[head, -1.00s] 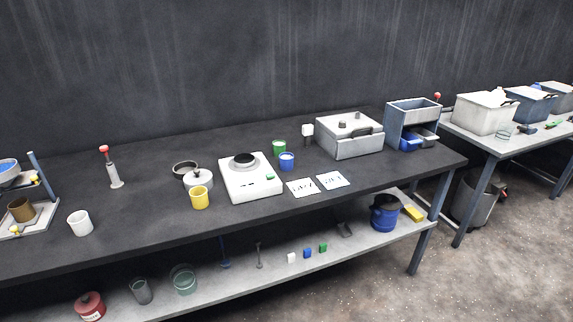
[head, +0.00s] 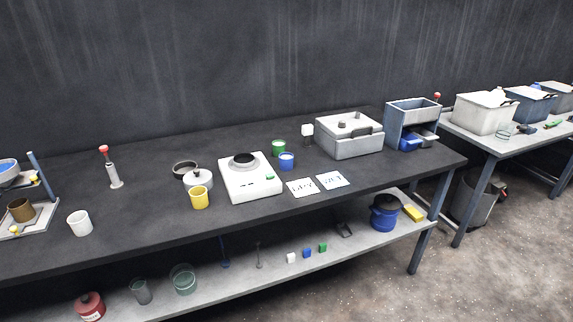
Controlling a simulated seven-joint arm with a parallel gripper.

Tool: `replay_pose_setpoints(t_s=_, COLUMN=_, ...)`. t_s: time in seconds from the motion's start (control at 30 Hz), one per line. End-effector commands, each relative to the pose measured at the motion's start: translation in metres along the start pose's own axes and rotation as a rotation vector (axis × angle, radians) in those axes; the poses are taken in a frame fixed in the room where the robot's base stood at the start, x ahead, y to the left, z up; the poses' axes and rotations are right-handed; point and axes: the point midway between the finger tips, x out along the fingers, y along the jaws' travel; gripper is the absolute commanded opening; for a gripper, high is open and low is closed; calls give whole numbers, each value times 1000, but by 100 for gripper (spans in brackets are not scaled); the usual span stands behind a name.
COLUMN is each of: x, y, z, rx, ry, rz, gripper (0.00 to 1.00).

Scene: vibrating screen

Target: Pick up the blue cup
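The blue cup (head: 287,161) stands upright on the dark bench top (head: 140,215). It is just right of the white scale (head: 250,184) and in front of the green cup (head: 279,147). Two white cards, one (head: 302,188) and another (head: 333,180), lie in front of it to the right. Nothing covers the cup from this view. My gripper is not in the picture.
A grey lidded box (head: 348,143) and a blue-grey machine (head: 413,122) stand to the right. A white cup (head: 79,223) is at the left. A lower shelf (head: 250,274) holds several items.

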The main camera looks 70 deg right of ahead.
Motion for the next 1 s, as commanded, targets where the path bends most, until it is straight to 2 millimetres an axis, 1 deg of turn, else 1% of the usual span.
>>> replay_pose_setpoints(t_s=0.3, x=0, y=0, z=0, rx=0, ry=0, rz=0, gripper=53)
replay_pose_setpoints(t_s=0.6, x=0, y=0, z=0, rx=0, ry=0, rz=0, gripper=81)
replay_pose_setpoints(t_s=0.67, x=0, y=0, z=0, rx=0, ry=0, rz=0, gripper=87)
replay_pose_setpoints(t_s=0.7, x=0, y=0, z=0, rx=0, ry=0, rz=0, gripper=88)
replay_pose_setpoints(t_s=0.9, x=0, y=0, z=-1, rx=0, ry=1, rz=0, gripper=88)
replay_pose_setpoints(t_s=0.97, x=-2, y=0, z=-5, rx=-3, ry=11, rz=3, gripper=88)
replay_pose_setpoints(t_s=1.0, x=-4, y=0, z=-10, rx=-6, ry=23, rz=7, gripper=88)
